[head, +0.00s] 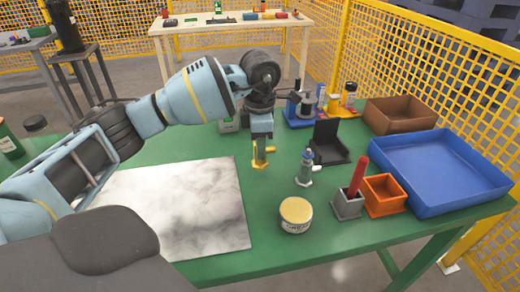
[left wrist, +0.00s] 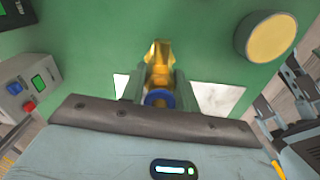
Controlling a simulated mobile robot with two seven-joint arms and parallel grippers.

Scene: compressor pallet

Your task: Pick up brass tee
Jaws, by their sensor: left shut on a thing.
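The brass tee (head: 260,152) is a gold-coloured fitting at the middle of the green table in the head view. My left gripper (head: 261,138) comes down over it from above and is shut on its upper part. The left wrist view shows the tee (left wrist: 159,54) between the two fingers of the left gripper (left wrist: 159,88), with a blue ring near the finger bases. I cannot tell whether the tee touches the table. My right gripper is not in view.
A grey-and-white sheet (head: 178,215) lies left of the tee. To the right stand a small grey-and-white fitting (head: 305,168), a round tin (head: 296,214), an orange box (head: 384,195), a blue tray (head: 440,170) and a brown bin (head: 400,114). A black holder (head: 330,142) stands behind.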

